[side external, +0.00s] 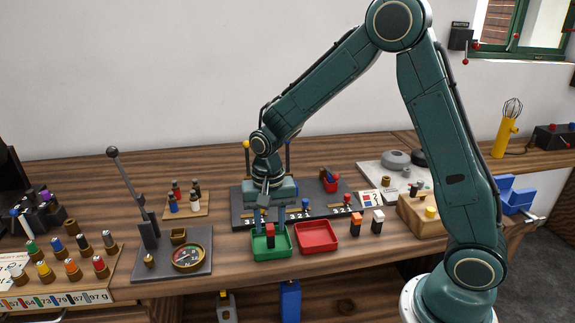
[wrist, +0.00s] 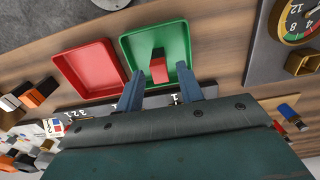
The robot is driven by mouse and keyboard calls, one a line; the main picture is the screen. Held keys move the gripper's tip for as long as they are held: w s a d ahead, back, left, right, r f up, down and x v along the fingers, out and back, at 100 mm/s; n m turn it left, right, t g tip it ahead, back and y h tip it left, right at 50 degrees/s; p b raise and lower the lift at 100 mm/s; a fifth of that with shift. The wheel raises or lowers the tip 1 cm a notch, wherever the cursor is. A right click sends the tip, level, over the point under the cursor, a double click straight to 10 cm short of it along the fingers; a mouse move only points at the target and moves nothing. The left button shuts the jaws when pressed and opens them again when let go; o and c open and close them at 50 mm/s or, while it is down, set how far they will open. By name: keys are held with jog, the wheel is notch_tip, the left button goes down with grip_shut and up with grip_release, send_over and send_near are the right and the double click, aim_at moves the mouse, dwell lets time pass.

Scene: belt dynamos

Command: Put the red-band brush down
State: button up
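The red-band brush (side external: 270,230) is a small upright block with a red upper part and a dark lower part. It is in the green tray (side external: 250,252), and whether its base touches the tray floor is hard to tell. My gripper (side external: 270,222) is above the tray, pointing down, with one finger on each side of the brush. In the wrist view, the brush (wrist: 158,68) lies between the fingers (wrist: 160,75), with green tray visible on both sides of it. The fingers look open and apart from it.
A red tray (side external: 317,237) stands empty, right of the green one. Orange-topped (side external: 355,224) and white-topped (side external: 377,221) blocks stand farther right. A dark plate with a gauge (side external: 188,257) and tall lever (side external: 130,180) is left. A dark rack board (side external: 322,211) lies behind.

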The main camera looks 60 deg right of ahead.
aim_at(270, 226)
notch_tip(270, 226, up, 11)
jog(key=shift+r, duration=0.2)
dwell(0.4)
jog(key=shift+r, duration=0.1)
dwell(0.4)
jog(key=s+r+n+t, duration=0.2)
jog(key=s+r+n, duration=0.1)
jog(key=s, duration=0.8)
jog(key=s+d+r+n+t, duration=0.1)
jog(key=s+r+n+t, duration=0.2)
jog(key=s+n, duration=0.3)
jog(key=shift+s+r+t, duration=0.3)
jog(key=shift+s+r, duration=0.25)
jog(key=shift+s, duration=1.95)
jog(key=shift+o, duration=0.4)
jog(key=shift+w+d, duration=0.1)
jog(key=shift+w, duration=0.05)
